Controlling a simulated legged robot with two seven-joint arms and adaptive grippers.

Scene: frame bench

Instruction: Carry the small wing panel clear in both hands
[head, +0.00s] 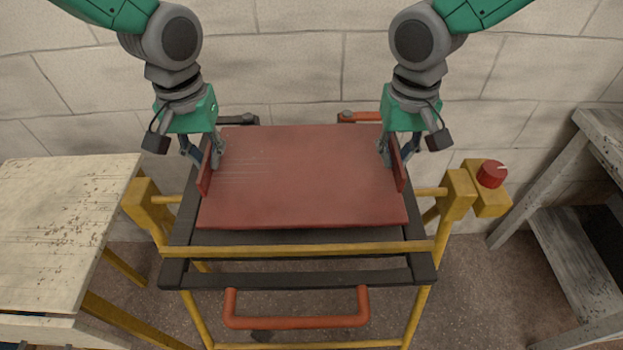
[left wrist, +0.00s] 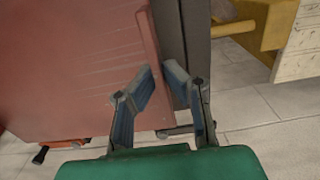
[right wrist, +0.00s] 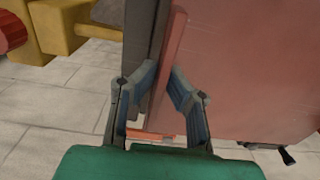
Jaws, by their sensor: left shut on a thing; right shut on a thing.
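The small wing panel (head: 304,180) is a flat dark red sheet with a raised lip along its left and right edges. It lies over the dark frame of the yellow bench. My left gripper (head: 212,162) is shut on the panel's left lip; the left wrist view shows its fingers (left wrist: 164,95) on either side of the lip. My right gripper (head: 391,158) is shut on the right lip, and the right wrist view shows its fingers (right wrist: 163,92) around it. Whether the panel touches the frame beneath is hard to tell.
The bench's dark frame (head: 300,279) has a yellow bar (head: 300,249) across its front and an orange handle (head: 297,321) below. A red knob (head: 491,174) sits at the right. A worn table (head: 50,220) stands left, a grey shelf (head: 580,240) right, a block wall behind.

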